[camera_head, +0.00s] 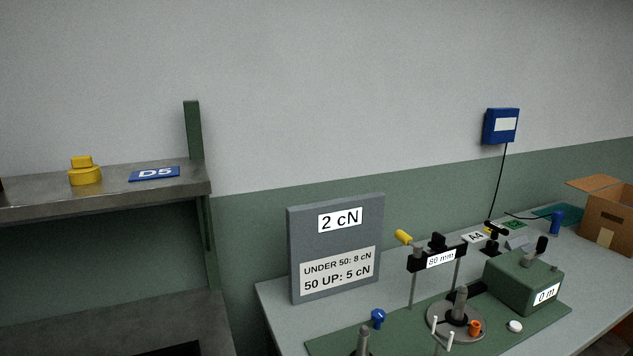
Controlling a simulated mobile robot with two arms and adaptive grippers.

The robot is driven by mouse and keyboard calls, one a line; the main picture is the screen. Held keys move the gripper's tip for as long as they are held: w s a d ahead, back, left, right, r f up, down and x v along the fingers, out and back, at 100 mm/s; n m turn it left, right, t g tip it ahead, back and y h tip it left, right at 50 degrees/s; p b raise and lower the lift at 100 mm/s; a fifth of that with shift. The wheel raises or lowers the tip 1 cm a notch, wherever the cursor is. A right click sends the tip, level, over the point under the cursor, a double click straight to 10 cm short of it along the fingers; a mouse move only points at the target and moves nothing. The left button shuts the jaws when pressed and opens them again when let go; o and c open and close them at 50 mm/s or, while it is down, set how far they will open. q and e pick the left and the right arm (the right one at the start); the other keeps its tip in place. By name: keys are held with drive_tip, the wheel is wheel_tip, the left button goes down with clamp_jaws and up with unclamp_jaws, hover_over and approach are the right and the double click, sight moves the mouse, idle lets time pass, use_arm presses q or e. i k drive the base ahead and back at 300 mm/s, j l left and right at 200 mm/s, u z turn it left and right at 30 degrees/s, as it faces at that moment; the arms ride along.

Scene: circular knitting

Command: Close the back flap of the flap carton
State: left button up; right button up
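The flap carton (606,222) is a brown cardboard box at the far right, on the back part of the grey table. The right edge of the picture cuts it off. One flap (594,184) stands out toward the left from its top rim. Its other flaps and its inside are mostly hidden or out of the picture, so I cannot tell how the back flap lies. Neither of my grippers is in view.
The table holds a green box marked "0 m" (524,282), a stand marked "80 mm" (436,258) and a grey sign (336,247). A shelf (110,180) with a yellow weight (85,172) is at left. A blue box (501,126) hangs on the wall.

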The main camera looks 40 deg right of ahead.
sight(599, 181)
drive_tip(key=z, duration=3.1)
drive_tip(key=i+l+z, duration=0.25)
drive_tip(key=i+z, duration=0.45)
drive_tip(key=i, duration=1.7)
drive_tip(key=i+u, duration=0.1)
drive_tip(key=i, duration=0.55)
drive_tip(key=i+l+u, duration=0.1)
drive_tip(key=i, duration=0.6)
drive_tip(key=i+l+u, duration=0.1)
drive_tip(key=i+l, duration=0.15)
drive_tip(key=i, duration=0.4)
